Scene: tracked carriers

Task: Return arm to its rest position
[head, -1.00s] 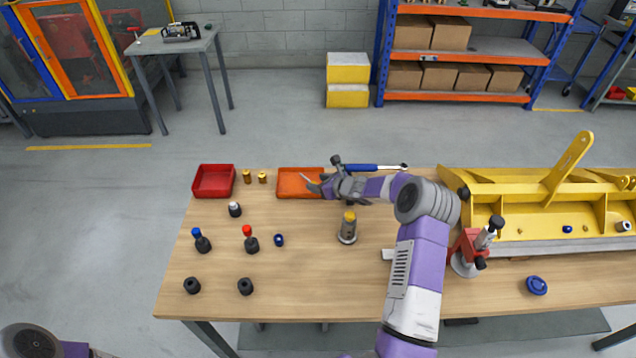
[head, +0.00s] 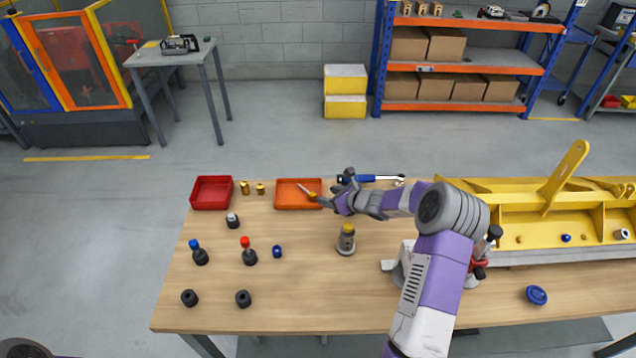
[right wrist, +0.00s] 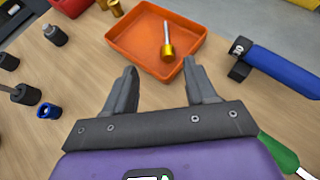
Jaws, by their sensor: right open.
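My right arm reaches over the table from the front right. Its right gripper (head: 337,200) is at the right edge of the orange tray (head: 283,206). In the right wrist view the two fingers (right wrist: 160,72) are spread with nothing between them. Beyond them lies the orange tray (right wrist: 122,42). A small tool (head: 311,195) with a pale shaft and a yellow end lies in the tray, apart from the fingers; it also shows in the right wrist view (right wrist: 167,48). My left gripper is out of view.
A blue-handled wrench (head: 372,178) lies behind the gripper. A grey, yellow-topped part (head: 346,240) stands in front. A red stand (head: 480,268) and a yellow frame (head: 520,215) are to the right. A red tray (head: 212,193) and several small parts are left.

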